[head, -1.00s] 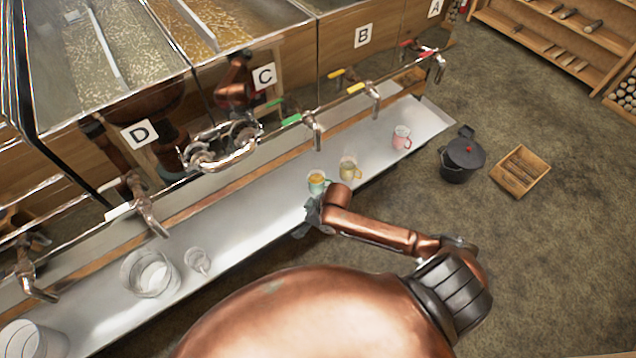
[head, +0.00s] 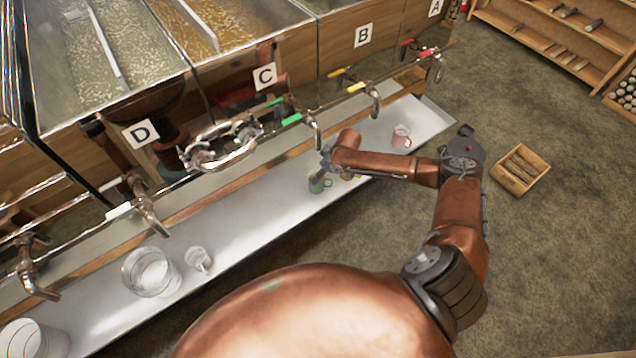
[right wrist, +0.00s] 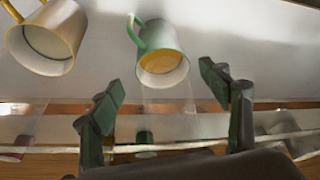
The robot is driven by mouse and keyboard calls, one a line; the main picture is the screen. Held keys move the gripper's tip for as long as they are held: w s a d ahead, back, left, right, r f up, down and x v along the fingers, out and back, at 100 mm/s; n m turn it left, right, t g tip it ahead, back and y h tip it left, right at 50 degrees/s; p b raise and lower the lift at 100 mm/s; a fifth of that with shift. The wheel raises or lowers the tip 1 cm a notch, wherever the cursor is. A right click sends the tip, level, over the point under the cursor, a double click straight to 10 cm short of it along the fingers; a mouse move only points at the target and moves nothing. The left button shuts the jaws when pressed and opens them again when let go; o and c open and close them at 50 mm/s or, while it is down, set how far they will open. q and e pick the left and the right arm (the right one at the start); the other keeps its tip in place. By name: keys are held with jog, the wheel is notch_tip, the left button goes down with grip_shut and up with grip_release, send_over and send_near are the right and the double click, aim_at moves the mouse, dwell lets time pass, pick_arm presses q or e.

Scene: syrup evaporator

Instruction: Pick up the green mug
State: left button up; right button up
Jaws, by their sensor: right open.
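The green mug (head: 316,185) stands on the metal shelf below the taps in the head view, partly hidden by my right arm. In the right wrist view the green mug (right wrist: 163,62) shows its green handle at the upper left and amber liquid inside. My right gripper (head: 325,156) is above the mug, on its tap side. In the wrist view its fingers (right wrist: 162,84) are open and empty, with the mug just ahead of the gap, not between them. My left gripper is not in view.
A yellow mug (right wrist: 45,38) stands close beside the green one. A pink mug (head: 401,136) is farther right on the shelf (head: 250,215). A glass jar (head: 150,272) and a small clear cup (head: 198,260) stand left. Taps such as the green-handled one (head: 314,128) overhang the shelf.

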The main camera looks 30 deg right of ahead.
jog(key=shift+s+p+x, duration=0.2)
jog(key=shift+p+x, duration=0.15)
jog(key=shift+x, duration=1.95)
jog(key=shift+f, duration=0.1)
jog(key=shift+c, duration=0.6)
grip_shut()
